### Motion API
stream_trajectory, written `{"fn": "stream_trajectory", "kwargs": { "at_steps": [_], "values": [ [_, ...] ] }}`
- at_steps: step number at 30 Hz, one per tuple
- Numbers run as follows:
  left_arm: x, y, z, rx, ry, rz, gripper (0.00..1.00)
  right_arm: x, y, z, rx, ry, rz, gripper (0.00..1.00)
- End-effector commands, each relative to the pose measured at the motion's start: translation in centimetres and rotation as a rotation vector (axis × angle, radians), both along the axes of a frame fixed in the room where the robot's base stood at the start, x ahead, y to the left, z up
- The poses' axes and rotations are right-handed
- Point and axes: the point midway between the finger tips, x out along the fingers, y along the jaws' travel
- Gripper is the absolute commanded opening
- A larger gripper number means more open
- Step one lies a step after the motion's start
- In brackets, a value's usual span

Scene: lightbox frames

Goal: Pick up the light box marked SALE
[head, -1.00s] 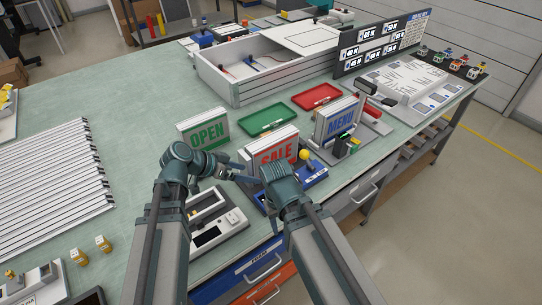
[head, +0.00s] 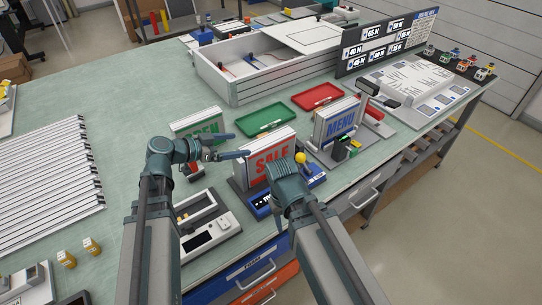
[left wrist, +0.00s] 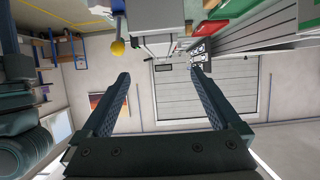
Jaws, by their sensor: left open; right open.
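The light box marked SALE (head: 271,160) stands upright in the head view, white-edged with red letters, on a dark base. My left gripper (head: 240,146) is open and empty, its two fingers pointing right at the left edge of the SALE box. In the left wrist view, the open fingers (left wrist: 160,95) are wide apart, with a pale box-like shape beyond them. My right gripper (head: 290,182) is in front of the SALE box's lower right; its fingers are mostly hidden behind its wrist.
The green OPEN box (head: 200,130) stands behind my left gripper. The blue MENU box (head: 340,118) stands to the right. A yellow-ball joystick (head: 300,158) is close beside the SALE box. Green (head: 264,131) and red trays (head: 292,101) lie behind. A grey device (head: 212,238) lies in front.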

Motion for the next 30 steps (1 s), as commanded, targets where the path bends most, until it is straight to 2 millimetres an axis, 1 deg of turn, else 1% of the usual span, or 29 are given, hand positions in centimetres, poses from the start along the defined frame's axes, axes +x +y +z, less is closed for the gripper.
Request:
{"fn": "stream_trajectory", "kwargs": {
  "at_steps": [3,10,15,19,25,30],
  "values": [
    [0.5,-0.8,-0.6,0.0,0.002,-0.003,0.97,0.0,0.0,-0.6,0.0,0.0,0.0,0.5],
    [2.8,-4.1,-2.5,0.001,0.002,-0.005,0.97,0.0,0.0,-2.4,0.0,0.0,0.0,0.5],
    [4.0,-5.9,-3.2,0.001,0.002,-0.003,0.97,0.0,0.0,-3.2,0.0,0.0,0.0,0.5],
    [4.4,-6.6,-3.4,0.001,0.003,-0.001,0.97,0.0,0.0,-3.4,0.0,0.0,0.0,0.5],
    [4.4,-6.7,-3.4,0.0,0.003,-0.001,0.97,0.0,0.0,-3.4,0.0,0.0,0.0,0.5],
    [5.1,-7.5,-4.3,0.001,0.003,-0.002,0.97,0.0,0.0,-4.3,0.0,0.0,0.0,0.5]
  ]
}}
